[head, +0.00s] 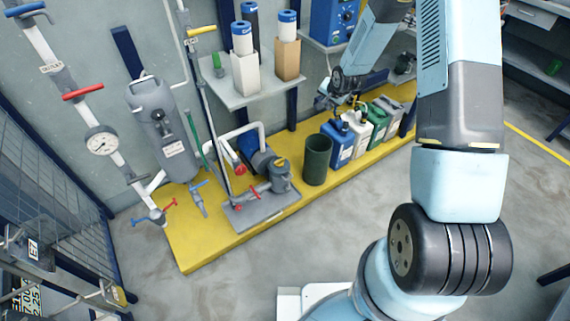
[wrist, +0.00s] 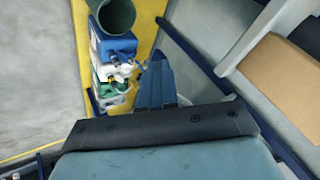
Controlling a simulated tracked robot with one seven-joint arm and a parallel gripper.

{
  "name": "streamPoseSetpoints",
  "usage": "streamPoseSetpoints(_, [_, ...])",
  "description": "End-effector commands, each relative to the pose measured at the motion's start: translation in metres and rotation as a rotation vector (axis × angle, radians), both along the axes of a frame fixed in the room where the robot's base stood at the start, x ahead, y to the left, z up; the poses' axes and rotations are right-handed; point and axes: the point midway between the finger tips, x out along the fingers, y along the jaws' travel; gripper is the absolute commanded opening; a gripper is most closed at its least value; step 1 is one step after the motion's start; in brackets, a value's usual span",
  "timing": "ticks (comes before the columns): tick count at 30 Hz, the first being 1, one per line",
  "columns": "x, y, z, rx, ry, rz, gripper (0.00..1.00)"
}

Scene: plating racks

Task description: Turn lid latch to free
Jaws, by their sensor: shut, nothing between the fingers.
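I cannot tell for certain which part is the lid latch. A grey filter pot (head: 281,180) with a small yellow piece on its lid stands on the pump skid at the middle of the yellow platform. A grey tank (head: 160,120) with a fitting on its top hangs on the wall at the left. My gripper (head: 324,102) is up at the back, above the jugs and well to the right of both. In the wrist view my gripper's blue fingers (wrist: 157,82) are together with nothing between them. Neither the pot nor the tank shows in the wrist view.
A dark green bin (head: 317,160) and several jugs, the nearest blue (head: 339,147), stand on the yellow platform (head: 215,243). A wall shelf (head: 240,92) holds boxed filter cartridges. Pipes with red and blue valve handles are at the left. The grey floor in front is clear.

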Motion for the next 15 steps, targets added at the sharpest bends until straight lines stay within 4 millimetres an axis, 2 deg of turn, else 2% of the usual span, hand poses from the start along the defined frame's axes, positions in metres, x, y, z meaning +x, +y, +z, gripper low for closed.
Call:
streamPoseSetpoints(1, [0.001, 0.005, -0.022, 0.024, 0.009, -0.011, 0.0])
streamPoseSetpoints(8, [0.0, 0.024, -0.108, 0.143, 0.02, -0.07, 0.0])
streamPoseSetpoints(15, [-0.016, 0.046, -0.196, 0.276, 0.037, -0.144, 0.0])
